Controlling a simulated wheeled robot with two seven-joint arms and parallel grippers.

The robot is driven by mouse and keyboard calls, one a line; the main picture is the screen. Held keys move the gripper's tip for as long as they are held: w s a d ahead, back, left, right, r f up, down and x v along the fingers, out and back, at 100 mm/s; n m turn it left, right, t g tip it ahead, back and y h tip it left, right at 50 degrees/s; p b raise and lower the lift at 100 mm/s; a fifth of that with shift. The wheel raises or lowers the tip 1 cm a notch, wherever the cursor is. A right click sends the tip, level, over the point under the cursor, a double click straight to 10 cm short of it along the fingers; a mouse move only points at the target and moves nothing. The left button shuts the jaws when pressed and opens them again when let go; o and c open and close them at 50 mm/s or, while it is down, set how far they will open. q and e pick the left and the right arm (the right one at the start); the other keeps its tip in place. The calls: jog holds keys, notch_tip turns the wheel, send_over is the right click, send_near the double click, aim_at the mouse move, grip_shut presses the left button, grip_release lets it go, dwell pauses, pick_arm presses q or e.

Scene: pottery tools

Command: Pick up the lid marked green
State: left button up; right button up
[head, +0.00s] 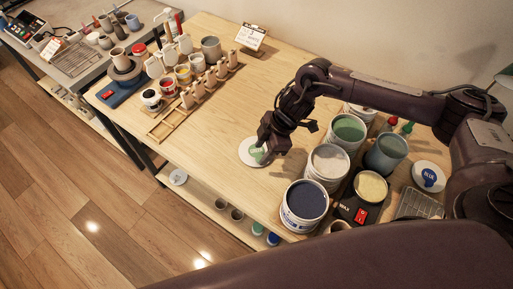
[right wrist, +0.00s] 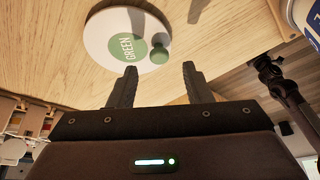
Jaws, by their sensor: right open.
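The lid marked green is a white disc with a green round label and a green knob. It lies flat on the wooden table, showing in the head view (head: 247,158) and at the top of the right wrist view (right wrist: 97,32). My right gripper (head: 265,146) is over the lid in the head view and hides part of it. The fingers look apart from the lid.
A lid marked blue (head: 429,177) lies farther right. A wooden rack (head: 172,123) and small jars stand left. The table around the lid's left is clear.

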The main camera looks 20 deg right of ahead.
aim_at(260, 157)
jog(key=shift+p+x, duration=0.3)
jog(key=shift+x, duration=0.8)
jog(key=shift+d+f, duration=0.15)
jog(key=shift+f, duration=0.25)
jog(key=shift+d+f, duration=0.1)
jog(key=shift+c, duration=0.5)
jog(key=c, duration=0.5)
grip_shut()
pick_arm(q)
jog(key=shift+s+d+r, duration=0.1)
jog(key=shift+d+r, duration=0.25)
jog(key=shift+r, duration=0.4)
